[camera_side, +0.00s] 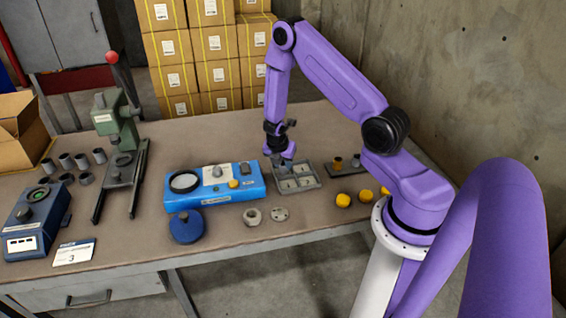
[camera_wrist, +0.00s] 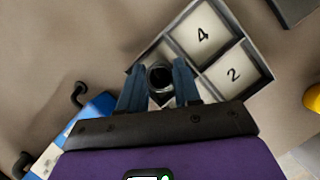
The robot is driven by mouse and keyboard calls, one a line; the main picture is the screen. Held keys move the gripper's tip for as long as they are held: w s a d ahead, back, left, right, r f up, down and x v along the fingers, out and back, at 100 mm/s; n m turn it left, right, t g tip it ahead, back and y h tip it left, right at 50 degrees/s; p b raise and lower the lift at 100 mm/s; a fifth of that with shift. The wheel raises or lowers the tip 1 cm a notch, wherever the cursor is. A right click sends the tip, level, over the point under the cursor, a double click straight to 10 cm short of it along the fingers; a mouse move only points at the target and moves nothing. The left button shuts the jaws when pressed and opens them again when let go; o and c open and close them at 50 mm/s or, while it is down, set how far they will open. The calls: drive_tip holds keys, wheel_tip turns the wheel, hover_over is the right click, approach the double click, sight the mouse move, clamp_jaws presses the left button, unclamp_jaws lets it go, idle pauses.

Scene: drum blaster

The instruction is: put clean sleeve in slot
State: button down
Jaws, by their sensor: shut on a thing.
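My gripper (camera_side: 284,160) points down over the left part of the grey tray (camera_side: 300,191). In the wrist view, the blue fingers (camera_wrist: 159,82) are shut on a dark, hollow sleeve (camera_wrist: 160,76), seen almost end-on with its round opening towards the camera. The tray (camera_wrist: 217,58) has pale compartments; those marked 4 (camera_wrist: 203,34) and 2 (camera_wrist: 233,74) look empty. The sleeve and fingers cover part of the other compartments, so their numbers do not show. I cannot tell whether the sleeve touches the tray floor.
A blue machine (camera_side: 215,187) stands left of the tray, with a round blue lid (camera_side: 186,228) in front. A small dark rack (camera_side: 346,171) with brass-coloured pieces and yellow knobs (camera_side: 343,201) are to the right. Several grey sleeves (camera_side: 66,161) stand far left, near the green press (camera_side: 116,118).

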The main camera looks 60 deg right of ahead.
drive_tip(key=shift+f, duration=0.15)
drive_tip(key=c, duration=1.1)
unclamp_jaws()
drive_tip(key=s+a+r+m+t, duration=0.1)
drive_tip(key=a+r, duration=0.5)
drive_tip(key=r, duration=0.3)
drive_tip(key=s+a+r+m, duration=0.1)
drive_tip(key=a+r, duration=0.5)
drive_tip(key=r, duration=0.2)
drive_tip(key=s+a+r+m+y, duration=0.1)
drive_tip(key=s+a+r+m, duration=0.1)
drive_tip(key=s, duration=0.6)
drive_tip(key=s+a+r+m+g+y, duration=0.1)
drive_tip(key=s+a+r+y, duration=0.1)
drive_tip(key=s+a+r, duration=0.2)
drive_tip(key=s+a+r+m+y, duration=0.1)
drive_tip(key=s+a+r+m, duration=0.1)
drive_tip(key=s+a, duration=0.6)
drive_tip(key=shift+s+a+r+m+g+y, duration=0.1)
drive_tip(key=shift+s+r+g+y, duration=0.1)
drive_tip(key=shift+s, duration=0.6)
drive_tip(key=shift+s+r+m+g+y, duration=0.1)
drive_tip(key=shift+s+r, duration=0.05)
drive_tip(key=shift+s, duration=0.7)
drive_tip(key=shift+s+a+r+m+g+y, duration=0.1)
drive_tip(key=shift+s+r, duration=0.1)
drive_tip(key=shift+s, duration=0.6)
